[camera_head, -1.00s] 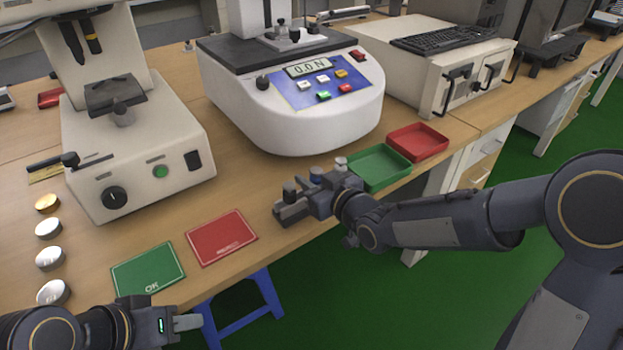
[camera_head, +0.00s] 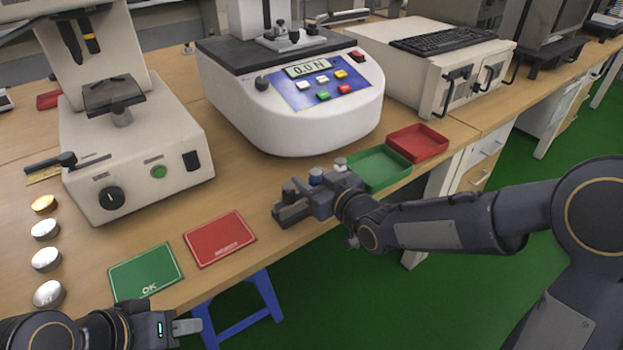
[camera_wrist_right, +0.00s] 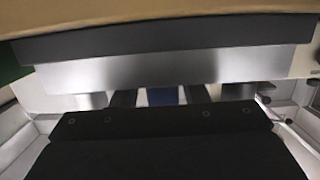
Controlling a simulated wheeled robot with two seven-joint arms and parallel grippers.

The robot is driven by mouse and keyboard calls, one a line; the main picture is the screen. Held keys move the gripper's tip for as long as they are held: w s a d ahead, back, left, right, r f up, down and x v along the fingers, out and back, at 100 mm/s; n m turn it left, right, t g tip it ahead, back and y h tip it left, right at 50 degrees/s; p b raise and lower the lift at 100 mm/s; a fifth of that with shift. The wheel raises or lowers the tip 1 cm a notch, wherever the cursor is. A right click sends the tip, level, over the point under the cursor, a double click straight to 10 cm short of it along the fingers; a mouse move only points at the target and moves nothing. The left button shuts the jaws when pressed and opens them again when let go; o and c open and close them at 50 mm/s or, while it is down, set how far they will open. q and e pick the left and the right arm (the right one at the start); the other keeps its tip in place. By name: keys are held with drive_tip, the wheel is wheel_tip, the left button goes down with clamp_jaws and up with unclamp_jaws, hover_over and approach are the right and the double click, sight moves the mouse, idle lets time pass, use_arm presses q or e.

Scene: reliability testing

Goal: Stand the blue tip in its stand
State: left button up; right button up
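The blue tip (camera_head: 316,176) shows as a small blue cap at the table's front edge, just behind my right gripper (camera_head: 291,208). Grey metal knobs stand on both sides of it. The stand cannot be told apart from the grey parts around the gripper. In the right wrist view a blue patch (camera_wrist_right: 166,96) shows between two dark fingers that are apart, with a pale strip beside it; contact cannot be made out. My left gripper (camera_head: 187,327) is low at the left, off the table's front edge, with one pale finger showing and nothing seen in it.
A green tray (camera_head: 378,168) and a red tray (camera_head: 418,142) lie right of my right gripper. The white force tester (camera_head: 300,120) stands behind it. A green OK mat (camera_head: 146,270) and a red mat (camera_head: 220,238) lie left, with several metal discs (camera_head: 46,259) beyond.

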drive_tip(key=shift+s+f, duration=0.3)
drive_tip(key=shift+f, duration=0.4)
drive_tip(key=s+d+r+m+g+h, duration=0.1)
drive_tip(key=s+d+m+h, duration=0.2)
drive_tip(key=s+d, duration=0.5)
drive_tip(key=s+d+m+g+h, duration=0.1)
drive_tip(key=s+d+m+h, duration=0.3)
drive_tip(key=d, duration=0.6)
drive_tip(key=s+d+f+m+g+y, duration=0.1)
drive_tip(key=s+g, duration=0.2)
drive_tip(key=s, duration=0.6)
drive_tip(key=s+d+f+m+g, duration=0.1)
drive_tip(key=s+d+g, duration=0.1)
drive_tip(key=s, duration=0.7)
wheel_tip(320, 180, up, 21)
drive_tip(key=p, duration=2.2)
drive_tip(key=shift+w+a, duration=0.15)
drive_tip(key=shift+a, duration=0.1)
drive_tip(key=shift+f, duration=0.1)
